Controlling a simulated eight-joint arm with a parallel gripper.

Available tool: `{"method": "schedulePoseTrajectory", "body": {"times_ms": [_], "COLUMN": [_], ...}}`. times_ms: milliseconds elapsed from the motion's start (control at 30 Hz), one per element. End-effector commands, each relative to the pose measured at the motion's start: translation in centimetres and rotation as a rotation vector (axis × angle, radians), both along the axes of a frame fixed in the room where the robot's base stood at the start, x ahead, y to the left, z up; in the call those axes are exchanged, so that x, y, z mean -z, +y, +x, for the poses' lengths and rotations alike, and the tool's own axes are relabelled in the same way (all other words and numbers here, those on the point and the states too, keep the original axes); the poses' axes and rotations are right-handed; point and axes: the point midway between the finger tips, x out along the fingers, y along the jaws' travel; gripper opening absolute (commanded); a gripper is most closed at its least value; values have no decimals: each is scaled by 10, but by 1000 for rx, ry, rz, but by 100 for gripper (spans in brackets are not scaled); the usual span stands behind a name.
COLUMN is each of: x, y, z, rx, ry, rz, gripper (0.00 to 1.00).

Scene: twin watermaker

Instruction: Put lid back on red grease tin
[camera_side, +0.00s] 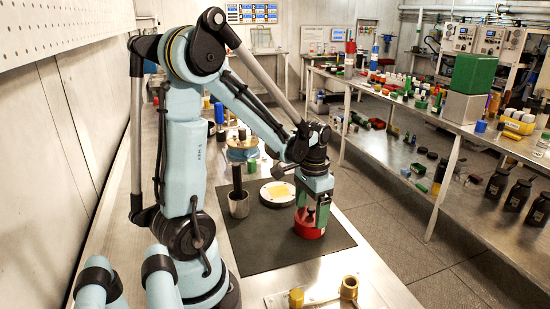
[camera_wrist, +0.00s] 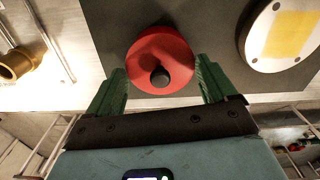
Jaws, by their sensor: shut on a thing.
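The red grease tin (camera_side: 309,228) is on the dark mat, directly below my gripper (camera_side: 310,208). A round red lid with a black knob (camera_wrist: 160,77) fills the space between my gripper's two green fingers (camera_wrist: 160,68) in the wrist view. My gripper is shut on this red lid, a finger on each side. The lid covers the view down into the tin. I cannot tell whether the lid is seated on the rim or just above it.
A white round piece with a yellow patch (camera_side: 277,193) lies beside the tin and also shows in the wrist view (camera_wrist: 262,50). A grey metal cup (camera_side: 239,206) with a dark rod stands to the left. Brass fittings (camera_side: 348,287) are at the front. The front of the mat (camera_side: 270,252) is clear.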

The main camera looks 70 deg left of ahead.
Motion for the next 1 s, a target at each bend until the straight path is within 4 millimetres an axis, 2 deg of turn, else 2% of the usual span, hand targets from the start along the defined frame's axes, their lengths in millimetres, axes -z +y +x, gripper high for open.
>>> {"method": "schedulePoseTrajectory", "body": {"times_ms": [367, 400, 500, 833, 1000], "x": [0, 0, 0, 0, -6], "y": [0, 0, 0, 0, 0], "z": [0, 0, 0, 0, 0], "rx": [0, 0, 0, 0, 0], "ry": [0, 0, 0, 0, 0], "rz": [0, 0, 0, 0, 0], "gripper": [56, 88, 100, 100, 100]}}
